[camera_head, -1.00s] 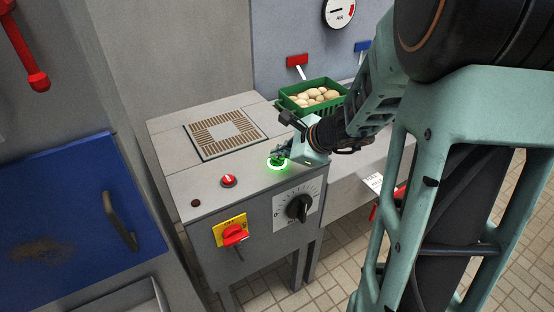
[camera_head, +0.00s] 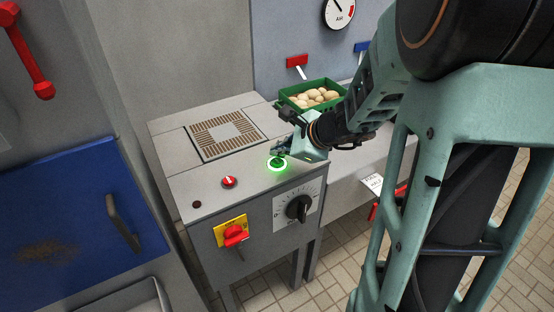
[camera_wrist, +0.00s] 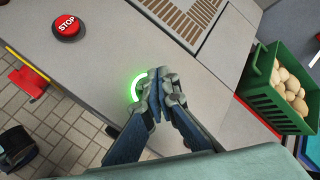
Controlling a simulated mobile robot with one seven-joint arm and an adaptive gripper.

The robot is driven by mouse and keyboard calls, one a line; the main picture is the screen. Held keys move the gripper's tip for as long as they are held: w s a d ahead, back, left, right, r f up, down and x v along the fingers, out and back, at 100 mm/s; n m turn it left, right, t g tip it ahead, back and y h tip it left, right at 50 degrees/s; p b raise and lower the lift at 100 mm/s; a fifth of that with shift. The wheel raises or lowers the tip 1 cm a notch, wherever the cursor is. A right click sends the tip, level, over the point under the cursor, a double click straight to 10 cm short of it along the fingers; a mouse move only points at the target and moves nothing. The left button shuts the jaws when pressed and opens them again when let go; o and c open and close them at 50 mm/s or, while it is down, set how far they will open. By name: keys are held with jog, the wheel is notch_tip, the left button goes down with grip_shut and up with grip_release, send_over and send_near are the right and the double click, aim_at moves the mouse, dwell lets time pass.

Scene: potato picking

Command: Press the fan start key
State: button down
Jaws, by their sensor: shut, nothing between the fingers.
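The fan start key (camera_head: 277,163) is a button inside a glowing green ring on the top of the grey cabinet, near its front edge. In the wrist view part of the green ring (camera_wrist: 137,88) shows at the upper left of my fingers, which hide the rest. My gripper (camera_head: 281,150) is shut and empty. In the head view its tips are just above and behind the ring. In the wrist view the closed fingertips (camera_wrist: 160,76) lie at the ring's right side. I cannot tell whether they touch the key.
A red stop button (camera_head: 229,182) sits left of the key. A dial (camera_head: 298,208) and a red switch on a yellow plate (camera_head: 234,234) are on the front face. A vent grille (camera_head: 225,136) lies behind. A green crate of potatoes (camera_head: 341,104) stands at the back right.

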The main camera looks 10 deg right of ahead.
aim_at(279, 162)
jog(key=shift+r+p, duration=1.9)
jog(key=shift+r, duration=0.6)
